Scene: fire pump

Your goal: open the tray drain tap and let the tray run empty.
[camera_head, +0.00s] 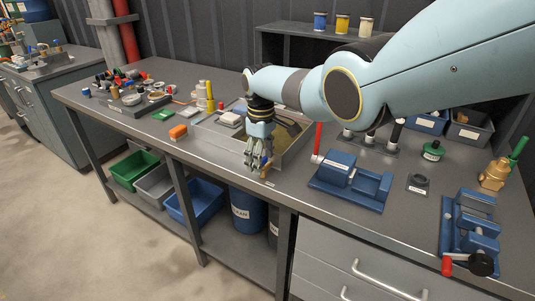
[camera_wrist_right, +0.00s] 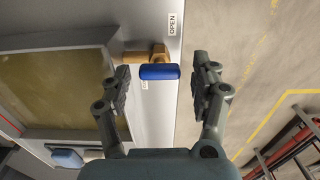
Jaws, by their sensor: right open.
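The metal tray (camera_head: 291,158) stands on the bench with murky yellow-brown liquid in it; its rim (camera_wrist_right: 106,45) also shows in the right wrist view. The drain tap has a brass body (camera_wrist_right: 135,58) coming from the tray's side and a blue handle (camera_wrist_right: 158,72) lying crosswise in the right wrist view. An OPEN label (camera_wrist_right: 175,24) is beside it; a second label is partly hidden by the handle. My right gripper (camera_head: 256,160) is open and empty above the tray's front edge. In its wrist view the fingers (camera_wrist_right: 163,78) lie either side of the handle, apart from it.
Below the bench front are a blue drum (camera_head: 246,208) and a blue bin (camera_head: 195,202). The bench's front edge is close.

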